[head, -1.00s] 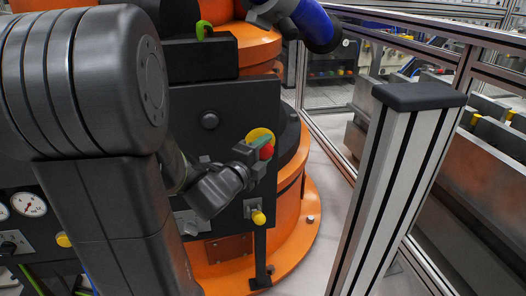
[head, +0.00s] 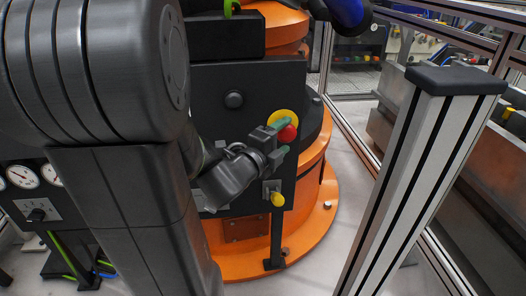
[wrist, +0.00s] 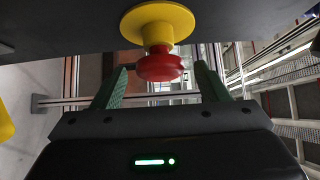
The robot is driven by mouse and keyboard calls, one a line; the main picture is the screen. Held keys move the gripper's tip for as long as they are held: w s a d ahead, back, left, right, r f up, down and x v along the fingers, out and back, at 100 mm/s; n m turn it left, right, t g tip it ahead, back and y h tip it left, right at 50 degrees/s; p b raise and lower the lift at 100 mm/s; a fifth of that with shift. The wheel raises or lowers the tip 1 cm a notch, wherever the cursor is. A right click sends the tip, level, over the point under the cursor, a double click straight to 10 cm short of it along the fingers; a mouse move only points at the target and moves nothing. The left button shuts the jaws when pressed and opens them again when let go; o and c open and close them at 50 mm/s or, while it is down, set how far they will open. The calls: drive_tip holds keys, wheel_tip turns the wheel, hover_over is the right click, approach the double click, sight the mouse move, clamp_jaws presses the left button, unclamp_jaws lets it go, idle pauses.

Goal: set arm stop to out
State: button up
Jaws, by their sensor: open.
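The arm stop is a red mushroom button (head: 289,134) on a yellow round base (head: 281,117), on the dark panel of the orange machine.
A yellow-tipped lever (head: 277,198) on a small plate sits just below my gripper. A black knob (head: 233,100) is on the panel. Gauges (head: 22,176) are at the left. A metal post (head: 415,170) with a dark cap stands at the right; pale floor lies between.

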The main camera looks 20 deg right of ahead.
drive_tip(key=p+v, duration=0.1)
drive_tip(key=v, duration=1)
drive_tip(key=shift+s+a, duration=0.25)
drive_tip(key=b+x, duration=0.1)
drive_tip(key=x, duration=1.2)
drive_tip(key=shift+w+d, duration=0.25)
drive_tip(key=shift+d+b, duration=0.15)
drive_tip(key=shift+b, duration=0.15)
